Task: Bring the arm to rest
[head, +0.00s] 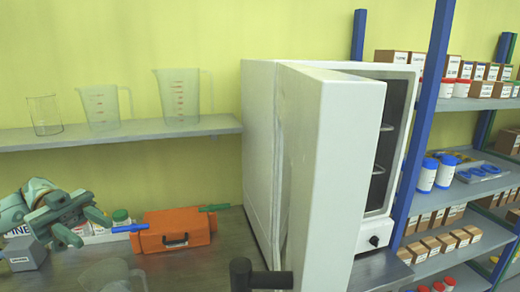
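My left gripper (84,226) is at the lower left, over the bench. Its two grey-green fingers stand apart with nothing visible between them. It is just left of the orange case (172,229) and in front of a white box with printed letters (100,237). I cannot tell whether it touches the box. The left arm comes in from the left edge. My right gripper does not show.
A white oven (258,150) stands with its door (335,160) swung open toward me. A wall shelf (130,132) holds several glass vessels. A clear jug (113,276) stands in front. Blue-post shelving (425,130) is at right. A dark bar (270,279) juts up at the bottom.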

